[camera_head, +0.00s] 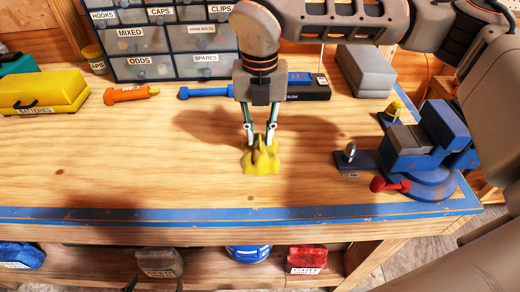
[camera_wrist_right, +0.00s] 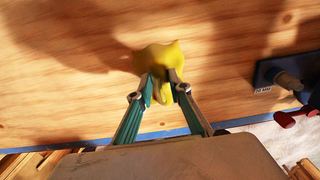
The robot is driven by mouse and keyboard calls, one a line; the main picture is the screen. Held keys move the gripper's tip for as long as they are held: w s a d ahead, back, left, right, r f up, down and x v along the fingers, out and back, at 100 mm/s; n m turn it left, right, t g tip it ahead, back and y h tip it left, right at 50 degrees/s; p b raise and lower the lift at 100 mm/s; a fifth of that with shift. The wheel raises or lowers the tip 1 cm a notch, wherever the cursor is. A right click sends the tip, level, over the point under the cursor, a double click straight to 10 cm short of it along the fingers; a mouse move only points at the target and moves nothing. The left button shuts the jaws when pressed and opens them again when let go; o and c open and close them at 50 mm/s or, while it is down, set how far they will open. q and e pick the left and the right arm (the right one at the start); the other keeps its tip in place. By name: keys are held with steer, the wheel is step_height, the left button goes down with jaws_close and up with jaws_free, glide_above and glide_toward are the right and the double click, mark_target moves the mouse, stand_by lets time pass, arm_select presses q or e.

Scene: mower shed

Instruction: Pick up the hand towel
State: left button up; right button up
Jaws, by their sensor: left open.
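The hand towel (camera_head: 261,163) is a small crumpled yellow cloth over the middle of the wooden workbench. My right gripper (camera_head: 259,143) comes down on it from above, its fingers drawn close together with cloth bunched between them. In the right wrist view the towel (camera_wrist_right: 158,58) lies between and beyond the fingertips (camera_wrist_right: 164,90). I cannot tell whether the towel touches the bench. Only dark tips of my left gripper (camera_head: 155,286) seem to show at the bottom edge, apart and empty, below the bench front.
A blue vise (camera_head: 440,145) with a red-knobbed handle stands right of the towel. Behind are a drawer organizer (camera_head: 165,40), a yellow batteries case (camera_head: 40,91), an orange tool (camera_head: 130,93) and a grey box (camera_head: 366,70). The bench's front left is clear; a lower shelf holds bins.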

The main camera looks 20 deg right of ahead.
mark_target(260, 133)
steer(key=shift+r, duration=0.1)
steer(key=shift+r, duration=0.5)
step_height(260, 133, up, 19)
stand_by(0.6)
steer(key=shift+r+p, duration=0.1)
steer(key=shift+p, duration=0.2)
steer(key=shift+r+p, duration=0.55)
steer(key=shift+p, duration=0.1)
